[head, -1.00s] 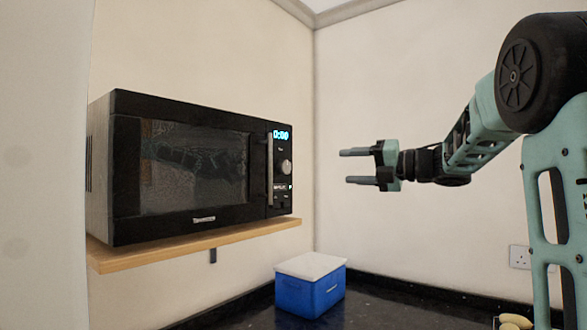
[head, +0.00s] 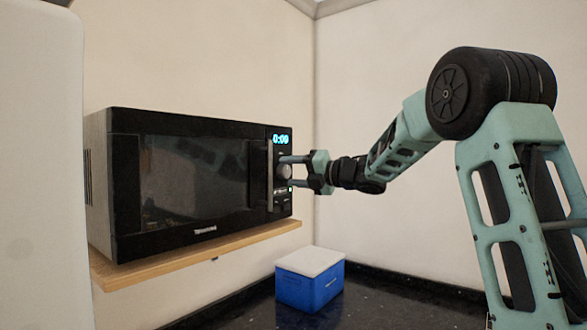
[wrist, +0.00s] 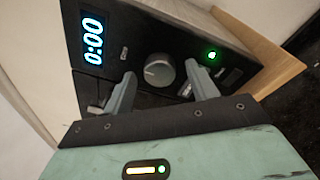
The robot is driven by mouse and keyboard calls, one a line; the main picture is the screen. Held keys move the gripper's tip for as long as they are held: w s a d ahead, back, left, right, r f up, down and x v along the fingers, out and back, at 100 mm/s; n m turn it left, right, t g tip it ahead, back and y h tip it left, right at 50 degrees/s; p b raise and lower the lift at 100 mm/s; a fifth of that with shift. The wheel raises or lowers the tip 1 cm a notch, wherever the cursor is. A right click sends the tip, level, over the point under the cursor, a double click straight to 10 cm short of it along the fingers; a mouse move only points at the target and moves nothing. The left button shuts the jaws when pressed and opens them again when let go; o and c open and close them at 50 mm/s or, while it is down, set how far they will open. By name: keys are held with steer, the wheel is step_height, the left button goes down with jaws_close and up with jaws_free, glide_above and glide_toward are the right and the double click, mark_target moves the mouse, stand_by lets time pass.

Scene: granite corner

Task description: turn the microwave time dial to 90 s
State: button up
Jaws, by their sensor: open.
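The black microwave (head: 180,185) sits on a wooden wall shelf, its door shut. Its display (head: 281,139) reads 0:00, and it also shows in the wrist view (wrist: 92,38). The round grey time dial (wrist: 158,71) is on the control panel, below the display; it shows in the head view too (head: 284,171). My gripper (wrist: 162,84) is open, with one finger on each side of the dial. Its fingertips are close to the panel; I cannot tell whether they touch the dial. In the head view, my gripper (head: 289,171) reaches the panel from the right.
The vertical door handle (head: 269,175) stands just left of the dial. A green light (wrist: 211,55) glows on the panel. The wooden shelf (head: 200,252) juts out below. A blue box with a white lid (head: 310,287) stands on the dark counter (head: 385,300).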

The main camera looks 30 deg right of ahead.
steer(key=shift+w, duration=0.1)
steer(key=c, duration=1)
steer(key=shift+m, duration=0.3)
steer(key=m+b, duration=0.2)
steer(key=m, duration=0.1)
steer(key=shift+f+m+t, duration=0.15)
steer(key=shift+m+t, duration=0.15)
steer(key=m, duration=0.4)
steer(key=shift+m+t+b, duration=0.3)
steer(key=shift+b, duration=0.1)
steer(key=m+h, duration=0.1)
steer(key=m, duration=0.5)
steer(key=shift+a+t, duration=0.15)
steer(key=shift+t, duration=0.25)
steer(key=shift+f+m+h+p, duration=0.15)
steer(key=shift+m+p, duration=0.2)
steer(key=shift+m, duration=0.75)
steer(key=shift+m+h+p, duration=0.15)
steer(key=shift+m+p, duration=0.15)
steer(key=shift+m, duration=0.8)
